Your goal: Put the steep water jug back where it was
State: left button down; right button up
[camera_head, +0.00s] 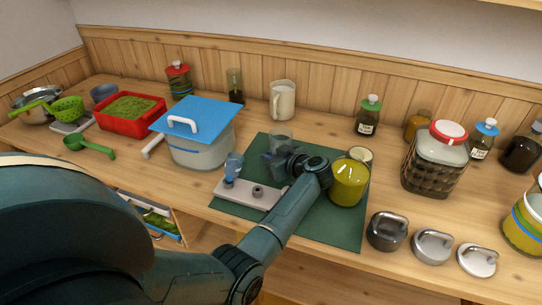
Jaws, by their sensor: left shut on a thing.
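My left gripper (276,162) is over the dark green mat (328,230), shut on a clear glass vessel (281,136). The vessel's upper part shows above the gripper; its lower part is hidden behind the fingers and wrist. I cannot tell whether its base touches the mat. A cream jug with a handle (282,102) stands upright at the back near the wooden wall panel, apart from the gripper. Neither vessel has a readable label, so I cannot tell which is the steep water jug. My right gripper is not in view.
A grey holder (246,196) with a small blue-topped item (233,165) lies left of the gripper. A yellow-green jar (348,184) stands close right of my wrist.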

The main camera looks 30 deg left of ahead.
pick_arm(q)
jog(key=shift+f, duration=0.1)
jog(key=c, duration=1.5)
grip_release()
jog(key=shift+o, duration=0.2)
jog(key=shift+f, duration=0.1)
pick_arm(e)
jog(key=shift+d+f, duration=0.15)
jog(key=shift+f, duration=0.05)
